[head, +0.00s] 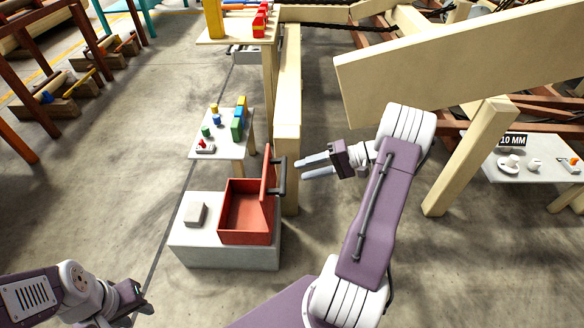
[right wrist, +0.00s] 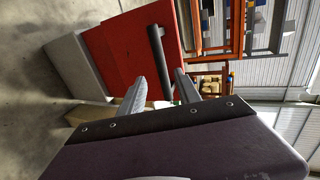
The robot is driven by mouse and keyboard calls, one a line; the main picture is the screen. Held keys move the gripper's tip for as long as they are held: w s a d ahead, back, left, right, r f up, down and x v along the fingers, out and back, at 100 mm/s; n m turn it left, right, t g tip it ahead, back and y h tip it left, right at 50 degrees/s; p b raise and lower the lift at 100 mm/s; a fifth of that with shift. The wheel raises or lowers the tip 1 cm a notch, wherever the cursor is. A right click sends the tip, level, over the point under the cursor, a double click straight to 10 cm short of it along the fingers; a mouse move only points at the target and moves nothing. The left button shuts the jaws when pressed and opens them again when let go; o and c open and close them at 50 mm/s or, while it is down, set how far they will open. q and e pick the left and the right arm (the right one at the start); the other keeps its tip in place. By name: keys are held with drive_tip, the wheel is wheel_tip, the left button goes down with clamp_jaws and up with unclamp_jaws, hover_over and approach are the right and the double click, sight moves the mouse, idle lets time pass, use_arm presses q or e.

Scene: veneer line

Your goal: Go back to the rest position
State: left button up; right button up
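My right gripper (head: 302,169) reaches left from the purple arm at the picture's middle. The handle also shows in the right wrist view (right wrist: 157,50). My left gripper (head: 142,292) is low at the lower left, over bare floor. Its fingers are dark and small, and I cannot tell their opening. Nothing visible is held by it.
The red box and a grey block (head: 194,214) sit on a pale plinth (head: 215,258). Behind are a small table (head: 231,152) with coloured pieces and a wooden post (head: 287,120). A large beam (head: 450,62) is near my right arm.

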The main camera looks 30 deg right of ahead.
use_arm(q)
drive_tip(key=shift+r, duration=0.55)
use_arm(e)
drive_tip(key=shift+v, duration=1.15)
